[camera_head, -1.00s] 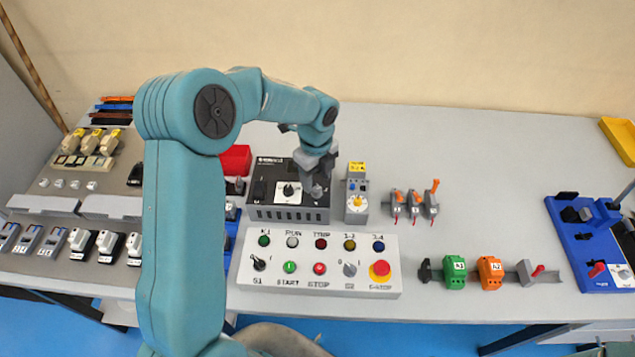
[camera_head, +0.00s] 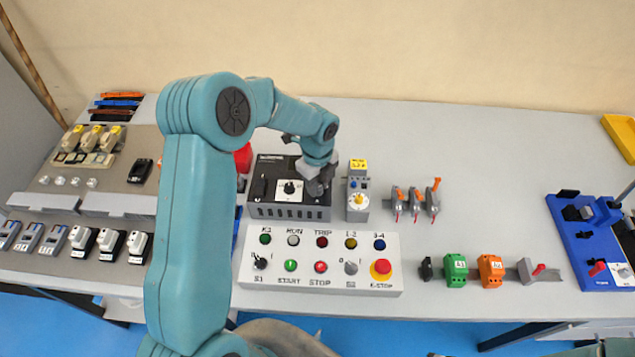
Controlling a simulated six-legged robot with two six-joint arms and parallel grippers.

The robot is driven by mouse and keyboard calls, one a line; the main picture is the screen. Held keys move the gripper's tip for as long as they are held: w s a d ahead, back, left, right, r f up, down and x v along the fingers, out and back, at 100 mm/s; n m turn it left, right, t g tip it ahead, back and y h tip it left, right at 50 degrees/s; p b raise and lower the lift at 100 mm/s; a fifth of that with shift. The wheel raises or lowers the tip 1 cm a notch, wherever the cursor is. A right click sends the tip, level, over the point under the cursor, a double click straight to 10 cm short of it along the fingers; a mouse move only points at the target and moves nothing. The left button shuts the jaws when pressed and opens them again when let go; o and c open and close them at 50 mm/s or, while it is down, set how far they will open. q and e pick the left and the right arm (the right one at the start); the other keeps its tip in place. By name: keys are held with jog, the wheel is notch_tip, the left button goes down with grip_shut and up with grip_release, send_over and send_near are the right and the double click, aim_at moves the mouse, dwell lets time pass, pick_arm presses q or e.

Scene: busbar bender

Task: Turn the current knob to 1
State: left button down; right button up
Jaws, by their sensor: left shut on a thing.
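A dark power-supply box (camera_head: 290,212) with a vented front stands on the table in the head view. A black knob on a white dial (camera_head: 289,189) shows in the middle of its top panel, clear of my jaws. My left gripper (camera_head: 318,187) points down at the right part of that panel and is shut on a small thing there. That thing, by its place the current knob, is hidden by the fingers, so its pointer and marks cannot be read. My right gripper is not in view.
A white button panel (camera_head: 320,262) lies in front. Small orange-handled switches (camera_head: 415,203) stand further right. The back right of the table is clear.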

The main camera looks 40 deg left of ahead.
pick_arm(q)
jog(key=shift+r, duration=0.1)
jog(key=shift+n+b, duration=1)
jog(key=shift+n, duration=0.1)
jog(key=n+b, duration=0.2)
jog(key=n, duration=0.1)
jog(key=n+b, duration=0.2)
jog(key=n, duration=0.2)
jog(key=shift+w, duration=0.1)
jog(key=n+b, duration=0.2)
jog(key=n, duration=0.1)
jog(key=shift+r+n, duration=0.1)
jog(key=shift+n, duration=0.3)
jog(key=n+b, duration=0.2)
jog(key=n, duration=0.3)
jog(key=n+b, duration=0.1)
jog(key=n, duration=0.4)
jog(key=shift+r+n, duration=0.15)
jog(key=shift+n, duration=0.25)
